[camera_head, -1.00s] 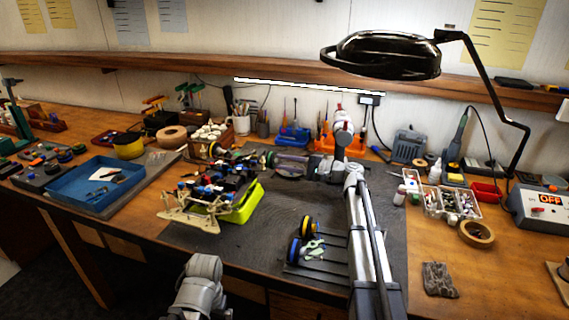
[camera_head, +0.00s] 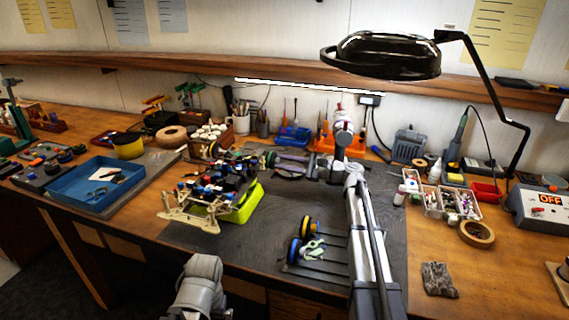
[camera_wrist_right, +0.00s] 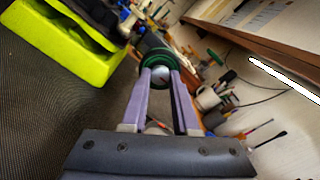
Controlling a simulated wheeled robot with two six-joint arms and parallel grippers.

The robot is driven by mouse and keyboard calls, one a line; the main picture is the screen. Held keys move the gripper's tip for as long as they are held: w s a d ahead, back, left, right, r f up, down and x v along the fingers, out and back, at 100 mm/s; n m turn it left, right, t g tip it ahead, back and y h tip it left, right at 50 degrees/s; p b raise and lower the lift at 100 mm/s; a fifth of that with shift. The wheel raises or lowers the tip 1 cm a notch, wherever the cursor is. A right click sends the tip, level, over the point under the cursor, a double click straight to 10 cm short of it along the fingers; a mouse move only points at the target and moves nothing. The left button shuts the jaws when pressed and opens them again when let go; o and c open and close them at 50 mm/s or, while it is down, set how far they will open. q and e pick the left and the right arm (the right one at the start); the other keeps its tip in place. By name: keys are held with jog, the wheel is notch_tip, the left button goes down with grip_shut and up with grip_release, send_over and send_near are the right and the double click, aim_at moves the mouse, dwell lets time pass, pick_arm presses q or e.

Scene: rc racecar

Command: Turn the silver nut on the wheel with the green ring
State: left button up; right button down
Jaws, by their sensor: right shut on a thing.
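The wheel with the green ring (camera_wrist_right: 152,56) is on the car (camera_head: 215,186), at its far right corner in the head view. The silver nut (camera_wrist_right: 160,75) shows as a round grey end at the wheel's centre in the right wrist view. My right gripper (camera_head: 272,159) reaches in from the right, its two pale purple fingers on either side of the nut. It is shut on the nut, which fills the space between the fingertips in the wrist view (camera_wrist_right: 160,78). Of my left arm only a grey link shows at the bottom; its gripper is out of view.
The car rests on a lime-green stand (camera_head: 246,203) on the dark mat (camera_head: 345,218). Loose wheels (camera_head: 295,250) and small tools lie at the mat's front. A blue tray (camera_head: 92,208) is at left, and a black lamp (camera_head: 385,55) hangs at upper right.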

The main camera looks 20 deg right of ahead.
dwell(0.3)
jog(key=c, duration=0.6)
grip_release()
jog(key=shift+c, duration=0.2)
jog(key=shift+v, duration=3.9)
